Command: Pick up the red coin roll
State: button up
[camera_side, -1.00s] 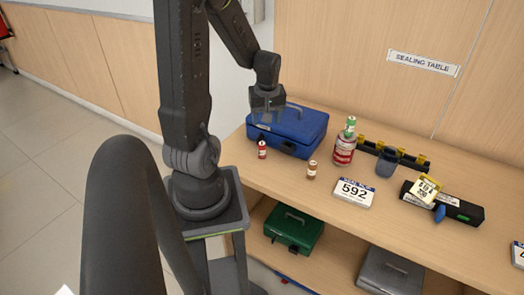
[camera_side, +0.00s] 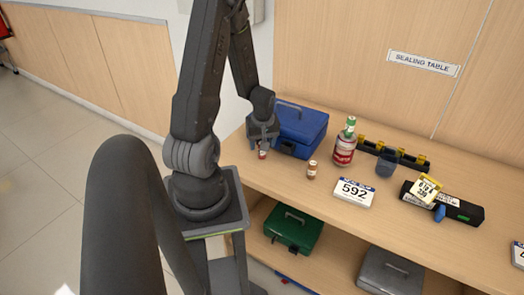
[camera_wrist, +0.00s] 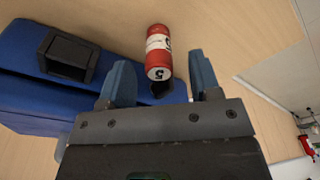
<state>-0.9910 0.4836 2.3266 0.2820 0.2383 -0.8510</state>
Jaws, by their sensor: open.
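The red coin roll (camera_side: 262,154) stands upright on the counter in front of the blue cash box (camera_side: 302,127). It is red with a white label, and in the wrist view the red coin roll (camera_wrist: 158,52) shows between and just beyond my fingertips. My gripper (camera_side: 262,147) is right above and around the top of the roll in the side view, partly hiding it. In the wrist view my gripper (camera_wrist: 160,82) is open, with one blue-grey finger on each side, and it is not closed on the roll.
The blue cash box (camera_wrist: 35,65) is close beside my left finger in the wrist view. A brown coin roll (camera_side: 312,170) stands to the right.

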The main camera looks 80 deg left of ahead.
jog(key=shift+a+f, duration=0.15)
jog(key=shift+f, duration=0.75)
jog(key=shift+a+f, duration=0.15)
jog(key=shift+f, duration=0.75)
jog(key=shift+c, duration=0.2)
grip_shut()
